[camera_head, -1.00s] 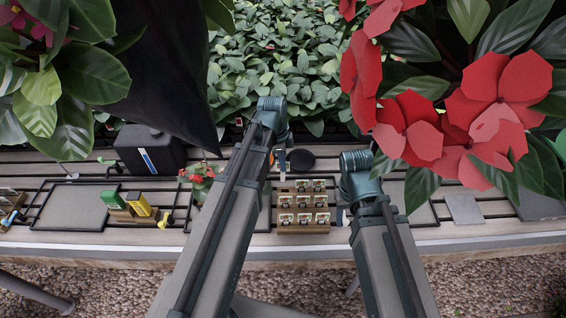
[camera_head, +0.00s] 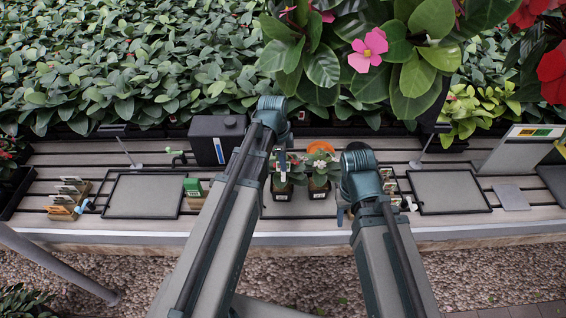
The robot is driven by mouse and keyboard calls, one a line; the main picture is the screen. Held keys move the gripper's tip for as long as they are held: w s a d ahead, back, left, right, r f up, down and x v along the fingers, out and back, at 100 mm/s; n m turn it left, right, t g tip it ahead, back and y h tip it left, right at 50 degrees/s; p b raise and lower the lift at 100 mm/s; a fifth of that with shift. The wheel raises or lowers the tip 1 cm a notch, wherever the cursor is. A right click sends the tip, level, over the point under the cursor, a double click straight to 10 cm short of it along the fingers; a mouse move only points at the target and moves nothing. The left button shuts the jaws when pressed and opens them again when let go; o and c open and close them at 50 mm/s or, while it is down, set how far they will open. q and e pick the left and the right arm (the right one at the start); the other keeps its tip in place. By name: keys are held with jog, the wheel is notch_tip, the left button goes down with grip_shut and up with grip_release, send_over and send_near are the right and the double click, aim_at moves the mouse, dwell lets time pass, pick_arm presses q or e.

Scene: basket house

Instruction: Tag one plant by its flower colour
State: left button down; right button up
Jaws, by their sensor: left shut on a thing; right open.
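My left gripper (camera_head: 283,150) is mostly hidden behind its own arm and is shut on a small pale tag with a blue mark (camera_head: 282,162). The tag shows in front of a small potted plant (camera_head: 284,182) in a black pot; whether they touch I cannot tell, and its flowers are hard to make out. A second small potted plant (camera_head: 319,176), with whitish flowers on top, stands just to its right. My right gripper (camera_head: 344,212) is open and empty, low beside its arm and right of the pots; its fingers are barely visible.
A black box (camera_head: 217,138) with a white-blue stripe stands behind. A green card (camera_head: 192,187) stands left of my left arm; a wooden tag rack (camera_head: 68,198) is further left. Framed grey panels (camera_head: 144,195) lie on the slatted bench. Large pink flowers (camera_head: 368,50) overhang the bench.

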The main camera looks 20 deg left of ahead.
aim_at(282, 177)
pick_arm(q)
jog(key=shift+s+a, duration=0.15)
jog(key=shift+a, duration=0.15)
pick_arm(e)
jog(key=shift+s+a, duration=0.15)
jog(key=shift+a, duration=0.1)
pick_arm(q)
jog(key=shift+d+f, duration=0.1)
jog(key=shift+f, duration=0.05)
pick_arm(e)
jog(key=shift+f, duration=0.15)
pick_arm(q)
jog(key=shift+f+b, duration=1.6)
jog(key=shift+b, duration=0.2)
pick_arm(e)
jog(key=shift+f, duration=1.6)
pick_arm(q)
jog(key=shift+f+b, duration=1.9)
jog(key=shift+f, duration=0.05)
pick_arm(e)
jog(key=shift+f, duration=1.95)
pick_arm(q)
jog(key=shift+f+b, duration=1.75)
jog(key=shift+b, duration=0.05)
pick_arm(e)
notch_tip(282, 177, down, 4)
jog(key=shift+r, duration=0.25)
